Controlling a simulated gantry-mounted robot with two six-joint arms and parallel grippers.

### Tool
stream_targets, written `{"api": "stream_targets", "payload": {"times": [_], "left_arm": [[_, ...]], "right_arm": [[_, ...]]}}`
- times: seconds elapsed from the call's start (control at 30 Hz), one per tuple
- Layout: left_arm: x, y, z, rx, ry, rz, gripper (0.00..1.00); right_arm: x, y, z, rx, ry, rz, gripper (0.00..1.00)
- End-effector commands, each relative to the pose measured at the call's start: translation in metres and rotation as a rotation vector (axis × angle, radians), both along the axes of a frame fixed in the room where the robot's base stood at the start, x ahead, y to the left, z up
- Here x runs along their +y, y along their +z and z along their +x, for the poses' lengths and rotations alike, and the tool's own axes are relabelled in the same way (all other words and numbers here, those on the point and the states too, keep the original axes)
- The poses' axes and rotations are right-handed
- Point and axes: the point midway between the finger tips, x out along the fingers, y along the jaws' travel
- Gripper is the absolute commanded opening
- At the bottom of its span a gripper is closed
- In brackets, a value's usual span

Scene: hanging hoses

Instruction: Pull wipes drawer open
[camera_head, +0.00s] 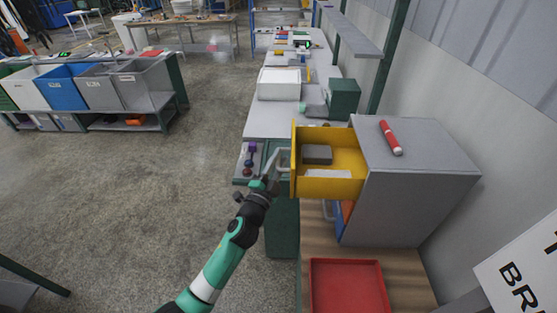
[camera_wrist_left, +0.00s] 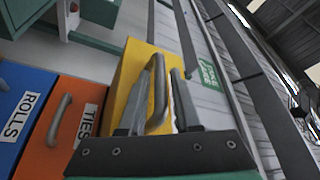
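The yellow drawer (camera_head: 328,188) stands pulled out of the grey cabinet (camera_head: 410,205) in the head view. A grey block (camera_head: 317,154) and a white flat item (camera_head: 327,174) lie in it. The left wrist view shows its yellow front (camera_wrist_left: 128,68) and grey bar handle (camera_wrist_left: 160,95); its label cannot be read. My left gripper (camera_head: 277,165) is at the front of this drawer. In the left wrist view, the fingers of my left gripper (camera_wrist_left: 162,88) are closed around the handle, one on each side. My right gripper is not in view.
In the left wrist view, an orange drawer marked TIES (camera_wrist_left: 62,115) and a blue drawer marked ROLLS (camera_wrist_left: 22,110) are beside the yellow one. A red marker-like item (camera_head: 390,138) lies on the cabinet. A red tray (camera_head: 348,290) sits on the wooden top.

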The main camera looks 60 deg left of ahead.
Motion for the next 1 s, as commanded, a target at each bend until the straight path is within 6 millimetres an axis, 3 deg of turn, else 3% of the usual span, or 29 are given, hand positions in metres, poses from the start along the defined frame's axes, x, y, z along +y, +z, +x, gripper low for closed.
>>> {"api": "stream_targets", "payload": {"times": [0.07,0.47,0.8,1.0], "left_arm": [[0.0,0.0,0.0,0.0,0.0,0.0,0.47],[-0.005,-0.003,-0.008,0.001,0.0,-0.001,0.47],[-0.048,-0.021,-0.068,0.002,-0.002,-0.001,0.47],[-0.063,-0.025,-0.091,0.001,-0.001,-0.002,0.47]], "right_arm": [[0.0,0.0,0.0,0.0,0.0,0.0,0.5],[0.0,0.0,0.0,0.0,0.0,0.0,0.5],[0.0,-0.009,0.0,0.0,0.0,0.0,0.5],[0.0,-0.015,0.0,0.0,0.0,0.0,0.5]]}}
